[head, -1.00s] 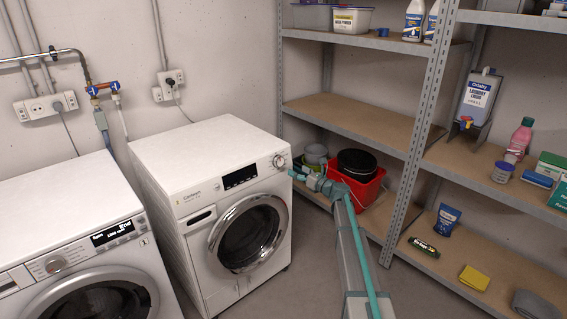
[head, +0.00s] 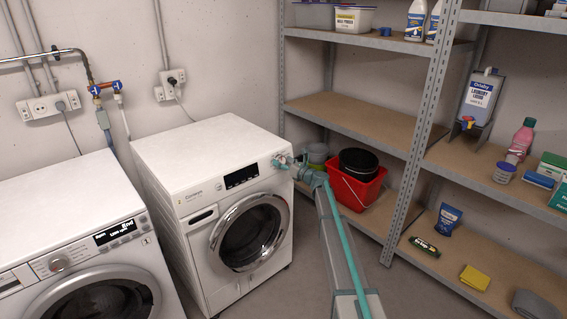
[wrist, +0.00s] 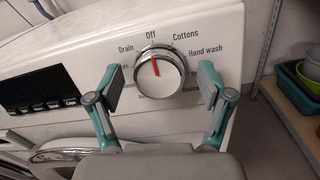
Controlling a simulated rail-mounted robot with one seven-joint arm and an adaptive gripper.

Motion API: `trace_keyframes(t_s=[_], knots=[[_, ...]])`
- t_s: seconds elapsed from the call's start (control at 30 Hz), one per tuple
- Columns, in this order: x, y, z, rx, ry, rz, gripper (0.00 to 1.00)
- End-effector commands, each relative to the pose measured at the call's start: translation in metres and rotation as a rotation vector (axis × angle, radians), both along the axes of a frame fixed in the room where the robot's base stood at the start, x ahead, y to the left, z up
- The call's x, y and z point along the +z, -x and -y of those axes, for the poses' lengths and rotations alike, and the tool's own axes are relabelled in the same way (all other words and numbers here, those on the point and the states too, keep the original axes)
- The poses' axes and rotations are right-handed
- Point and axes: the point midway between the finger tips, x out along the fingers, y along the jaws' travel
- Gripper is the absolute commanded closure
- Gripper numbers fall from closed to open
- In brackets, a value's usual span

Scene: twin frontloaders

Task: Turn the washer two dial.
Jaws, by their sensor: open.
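The dial (wrist: 160,72) is a round silver-rimmed knob on the white panel of the right-hand washer (head: 205,165). Its red pointer mark points up at the printed "Off". Drain, Cottons and Hand wash are printed around it. My gripper (wrist: 161,85) is open in the wrist view, one finger pad on the left of the dial and one on the right, with a gap visible on each side. In the head view my gripper (head: 283,161) is at the right end of the washer's panel and largely covers the dial.
A metal shelf rack (head: 365,127) is at the right, with a red bucket (head: 356,190) low beside my arm. A dark display with buttons (wrist: 40,85) is left of the dial.

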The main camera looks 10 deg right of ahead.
Motion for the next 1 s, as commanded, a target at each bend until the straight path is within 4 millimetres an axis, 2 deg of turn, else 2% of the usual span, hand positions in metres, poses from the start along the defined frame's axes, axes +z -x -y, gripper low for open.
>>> trace_keyframes(t_s=[0.17, 0.5, 0.53, 0.77, 1.0], knots=[[0.0000, 0.0004, 0.0000, 0.000, 0.000, 0.000, 0.22], [-0.0001, 0.0005, 0.0000, 0.000, 0.000, 0.000, 0.79], [-0.0001, 0.0005, 0.0000, 0.000, 0.000, 0.000, 0.81], [-0.0009, 0.0005, 0.0002, 0.004, 0.017, 0.012, 0.81], [-0.0023, 0.0002, 0.0001, 0.024, 0.107, 0.070, 0.81]])
